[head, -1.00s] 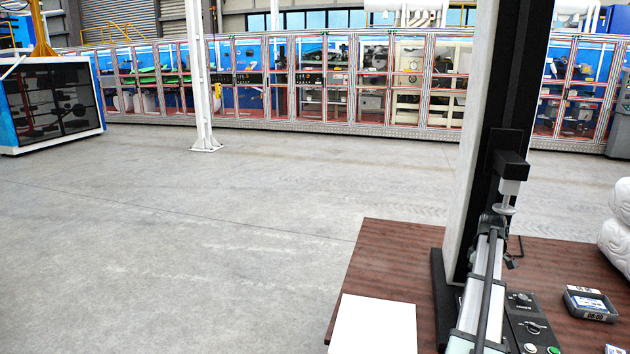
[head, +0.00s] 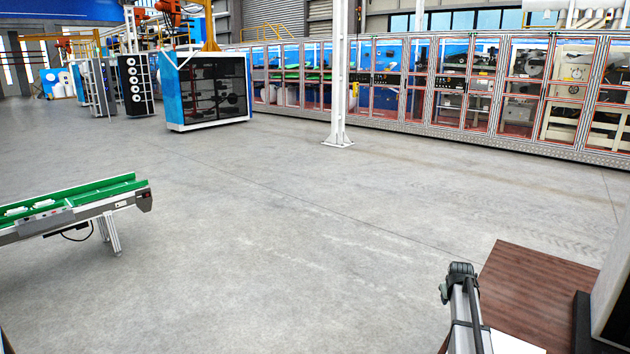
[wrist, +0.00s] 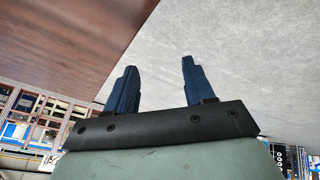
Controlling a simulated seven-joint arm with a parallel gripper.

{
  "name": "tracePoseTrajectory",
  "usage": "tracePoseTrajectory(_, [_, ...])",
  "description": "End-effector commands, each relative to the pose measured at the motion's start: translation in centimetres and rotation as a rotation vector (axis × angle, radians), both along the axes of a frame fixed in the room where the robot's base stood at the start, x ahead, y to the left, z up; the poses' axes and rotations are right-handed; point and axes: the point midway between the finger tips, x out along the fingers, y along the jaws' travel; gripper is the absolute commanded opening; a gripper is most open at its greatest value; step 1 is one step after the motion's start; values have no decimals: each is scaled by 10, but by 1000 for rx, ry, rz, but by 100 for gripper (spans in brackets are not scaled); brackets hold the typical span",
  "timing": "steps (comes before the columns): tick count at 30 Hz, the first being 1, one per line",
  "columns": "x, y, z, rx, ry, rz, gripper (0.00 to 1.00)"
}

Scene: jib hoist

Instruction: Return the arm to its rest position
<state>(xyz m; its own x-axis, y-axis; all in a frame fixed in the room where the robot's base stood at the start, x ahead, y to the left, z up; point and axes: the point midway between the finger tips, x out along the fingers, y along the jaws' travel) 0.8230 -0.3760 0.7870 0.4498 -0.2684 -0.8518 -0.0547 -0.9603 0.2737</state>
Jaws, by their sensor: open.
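My gripper (wrist: 157,77) shows in the wrist view with its two dark blue fingers apart and nothing between them. The fingers reach over the pale floor, beside the edge of the brown table. The gripper itself cannot be made out in the head view.
The brown table (head: 535,278) is at the right, with a pale column (head: 612,265) at the picture's edge. A green conveyor (head: 75,205) stands at the left. Glass-fronted machines (head: 450,85) line the back, with a white post (head: 338,75) before them. The middle floor is clear.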

Motion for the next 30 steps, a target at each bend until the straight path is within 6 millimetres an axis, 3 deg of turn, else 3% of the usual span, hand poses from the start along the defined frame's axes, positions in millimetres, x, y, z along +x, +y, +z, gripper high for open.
tracePoseTrajectory(1, [-1,29,-22,0,13,18,53])
tracePoseTrajectory(3, [-5,57,-50,-7,34,37,53])
tracePoseTrajectory(11, [-32,161,-143,-41,106,123,53])
tracePoseTrajectory(18, [-76,249,-217,-80,165,217,53])
tracePoseTrajectory(24, [-121,308,-267,-111,207,294,53])
tracePoseTrajectory(26, [-140,320,-280,-109,230,303,53])
tracePoseTrajectory(30, [-202,328,-312,-57,335,264,53])
